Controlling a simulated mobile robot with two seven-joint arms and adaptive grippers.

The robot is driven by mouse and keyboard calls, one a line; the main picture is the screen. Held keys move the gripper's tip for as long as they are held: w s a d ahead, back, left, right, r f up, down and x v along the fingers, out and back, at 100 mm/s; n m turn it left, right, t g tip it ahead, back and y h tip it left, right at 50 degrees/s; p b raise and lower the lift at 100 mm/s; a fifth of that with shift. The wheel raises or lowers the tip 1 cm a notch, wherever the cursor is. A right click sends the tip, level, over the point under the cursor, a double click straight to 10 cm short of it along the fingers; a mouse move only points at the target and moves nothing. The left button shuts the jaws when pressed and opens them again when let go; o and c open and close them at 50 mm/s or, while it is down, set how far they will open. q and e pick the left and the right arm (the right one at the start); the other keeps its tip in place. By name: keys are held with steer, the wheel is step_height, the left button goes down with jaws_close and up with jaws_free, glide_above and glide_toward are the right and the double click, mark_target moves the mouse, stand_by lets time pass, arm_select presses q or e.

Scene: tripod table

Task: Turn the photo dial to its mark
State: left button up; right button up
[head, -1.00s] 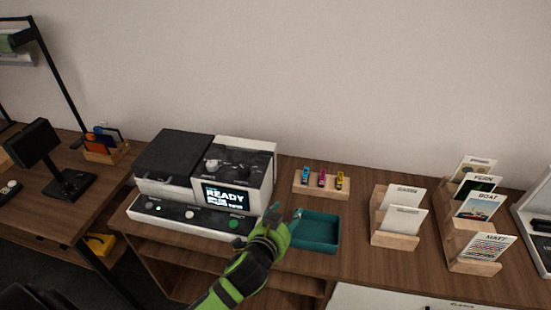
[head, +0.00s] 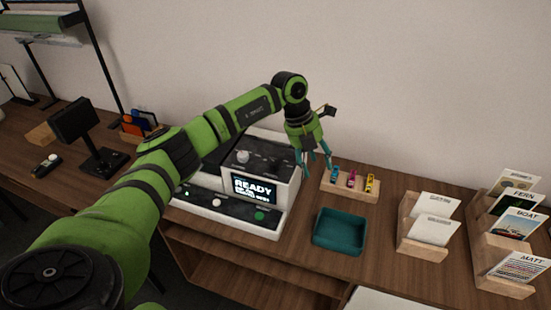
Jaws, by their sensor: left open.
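The photo machine (head: 262,188) is a white and dark box with a lit screen (head: 254,188) reading READY. Its dark top panel carries a pale round knob (head: 243,156) and a darker knob (head: 275,164); I cannot tell which is the photo dial, and no mark is legible. My left gripper (head: 316,166) is open and empty, fingers pointing down, above the area at the machine's right side, right of the knobs. My left arm hides the machine's left part. My right gripper is out of view.
A teal tray (head: 340,232) sits right of the machine, with a wooden block (head: 350,186) of small coloured pieces behind it. Wooden card stands (head: 421,240) are farther right. A dark display (head: 78,121) stands at the left. Open tabletop lies between tray and card stands.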

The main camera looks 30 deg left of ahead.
mark_target(274, 162)
arm_select(q)
steer(key=a+r+y, duration=0.1)
steer(key=a, duration=0.2)
steer(key=s+a+r+n+g+y, duration=0.1)
steer(key=a, duration=0.3)
steer(key=s+a+r+n+y, duration=0.1)
steer(key=a, duration=0.3)
steer(key=shift+r, duration=0.3)
steer(key=shift+s+a+f+g+y, duration=0.1)
steer(key=shift+s+a+g+y, duration=0.05)
steer(key=shift+g+y, duration=0.15)
step_height(274, 162, down, 6)
steer(key=shift+r+p, duration=0.15)
steer(key=shift+p, duration=1.1)
steer(key=shift+f, duration=0.5)
jaws_close()
